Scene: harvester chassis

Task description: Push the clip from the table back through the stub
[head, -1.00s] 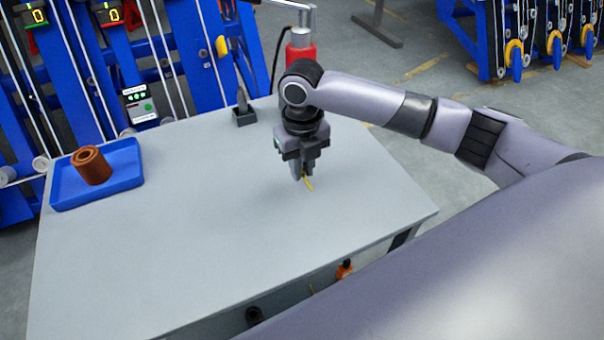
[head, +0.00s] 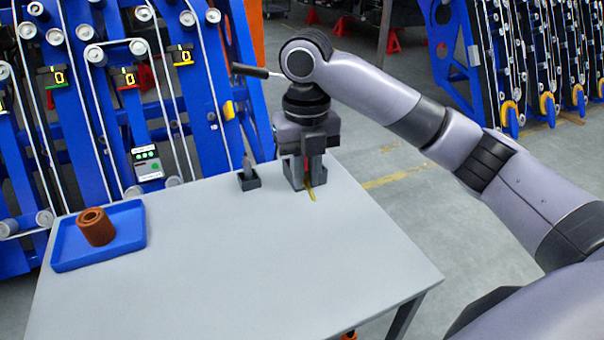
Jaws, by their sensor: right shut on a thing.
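The clip (head: 311,194) is a thin yellow piece at the tips of my right gripper (head: 308,184). The gripper is shut on it, pointing down just above or at the far part of the grey table; whether the clip touches the top I cannot tell. The fingers hide the clip's upper part. The stub cannot be made out in this view. My left gripper is not in view.
The grey table (head: 220,270) is mostly bare. A blue tray (head: 125,240) with a brown roll (head: 95,227) lies at its left. A small dark holder (head: 249,180) stands at the back edge. Blue racks (head: 120,110) rise behind the table.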

